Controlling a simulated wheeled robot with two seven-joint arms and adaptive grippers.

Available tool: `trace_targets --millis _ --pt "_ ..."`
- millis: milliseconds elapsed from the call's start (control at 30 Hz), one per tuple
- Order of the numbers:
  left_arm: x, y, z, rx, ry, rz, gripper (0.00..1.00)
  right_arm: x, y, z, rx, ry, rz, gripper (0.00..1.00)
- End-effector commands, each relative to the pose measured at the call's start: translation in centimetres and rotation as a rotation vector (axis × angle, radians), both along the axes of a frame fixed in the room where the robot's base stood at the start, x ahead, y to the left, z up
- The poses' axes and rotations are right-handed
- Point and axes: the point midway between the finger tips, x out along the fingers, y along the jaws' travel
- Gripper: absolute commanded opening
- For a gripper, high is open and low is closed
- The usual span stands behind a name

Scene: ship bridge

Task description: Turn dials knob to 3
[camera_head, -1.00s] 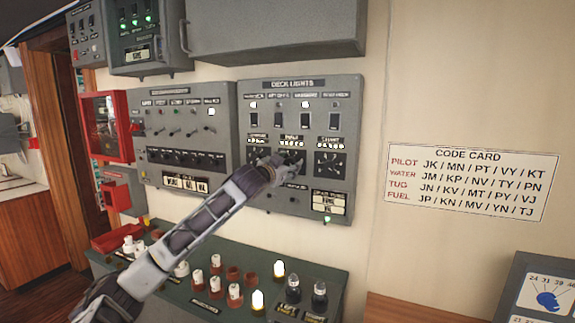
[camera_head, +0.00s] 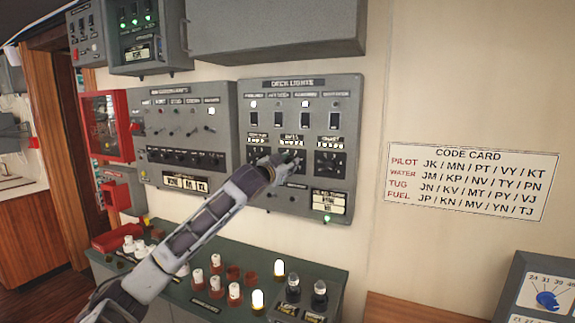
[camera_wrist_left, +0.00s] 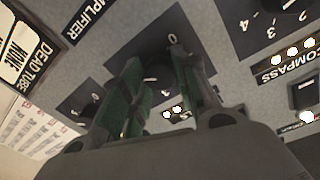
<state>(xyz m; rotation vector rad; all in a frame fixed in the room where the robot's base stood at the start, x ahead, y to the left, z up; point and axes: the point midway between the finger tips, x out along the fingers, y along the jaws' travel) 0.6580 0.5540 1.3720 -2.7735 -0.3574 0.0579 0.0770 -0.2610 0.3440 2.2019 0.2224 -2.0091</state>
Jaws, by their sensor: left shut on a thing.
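The deck lights panel (camera_head: 347,115) is a grey box on the wall with switches above and a row of three dials below. My left gripper (camera_head: 288,160) reaches the middle dial and covers most of it. In the left wrist view my left gripper (camera_wrist_left: 155,78) has its two green-padded fingers on either side of the knob at the centre of a dark dial plate (camera_wrist_left: 148,50). It is shut on that knob. A 0 shows at the plate's upper right; the fingers hide most other numbers and the knob's pointing is unclear. My right gripper is not in view.
The compass dial (camera_wrist_left: 272,25) and another dial (camera_wrist_left: 80,105) lie close on either side of the fingers. Below stands a green console (camera_head: 330,280) with several knobs and lit lamps. A code card (camera_head: 470,182) hangs on clear wall to the right.

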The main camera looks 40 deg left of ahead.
Motion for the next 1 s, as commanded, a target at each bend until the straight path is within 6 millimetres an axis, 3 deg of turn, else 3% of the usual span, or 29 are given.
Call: trace_targets --millis 1000 --pt "0.0 -0.1 0.0 -0.548 -0.173 -0.002 0.06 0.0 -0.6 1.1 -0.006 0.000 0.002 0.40"
